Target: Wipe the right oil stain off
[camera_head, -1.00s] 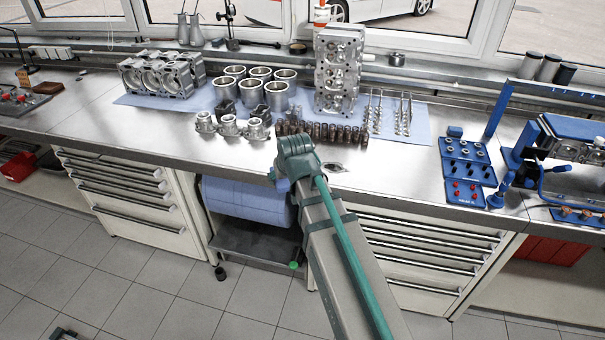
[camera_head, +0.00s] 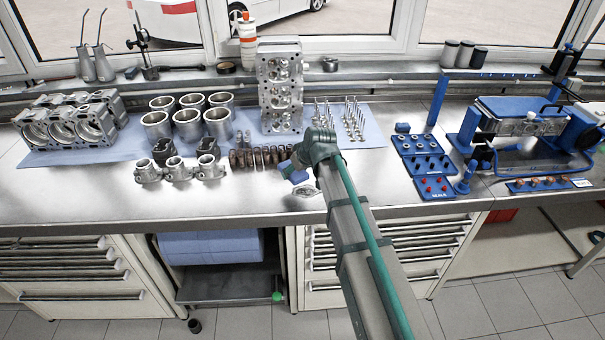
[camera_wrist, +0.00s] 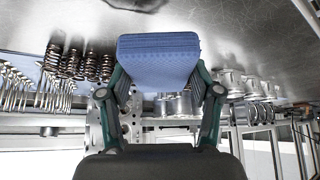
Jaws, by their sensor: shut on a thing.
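My gripper (camera_wrist: 160,88) is shut on a folded blue cloth (camera_wrist: 158,55) in the wrist view, with one finger on each side of it. In the head view, the cloth (camera_head: 290,171) shows as a small blue block at the end of my gripper (camera_head: 301,163), above the steel bench. A dark oil stain (camera_head: 306,191) lies on the bench near its front edge, just below and right of the cloth in the picture. A stain (camera_wrist: 137,4) also shows at the top edge of the wrist view, apart from the cloth. I cannot make out a second stain.
Pistons (camera_head: 179,168) stand to the left. A blue tool tray (camera_head: 425,167) is to the right. The front bench strip is mostly clear.

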